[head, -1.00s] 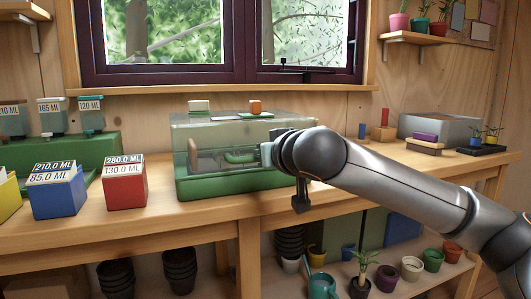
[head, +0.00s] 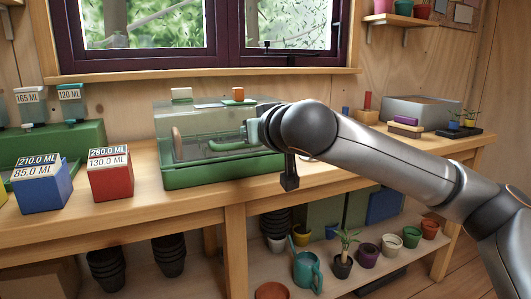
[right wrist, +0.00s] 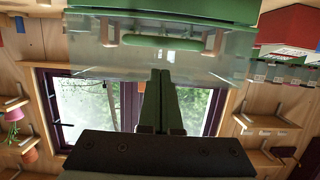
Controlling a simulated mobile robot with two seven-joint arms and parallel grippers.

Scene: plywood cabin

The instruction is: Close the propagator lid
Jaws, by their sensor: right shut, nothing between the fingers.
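The propagator is a green base tray (head: 180,178) with a clear lid (head: 195,125) over it, standing on the bench under the window. The lid looks down or nearly down; I cannot tell if its edge is fully seated. A green handle-like bar (head: 230,147) shows through or at the front of the lid, and also in the right wrist view (right wrist: 160,43). My right gripper (head: 250,131) is shut and empty at the lid's front right. In the right wrist view its fingertips (right wrist: 160,74) overlap the lid; contact is unclear. My left gripper is not in view.
A red box (head: 110,178) and a blue box (head: 42,187) stand left of the propagator. A grey bin (head: 415,110) and small blocks stand to the right. Several pots and a teal watering can (head: 307,268) are on the lower shelf. Bench front beside the red box is clear.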

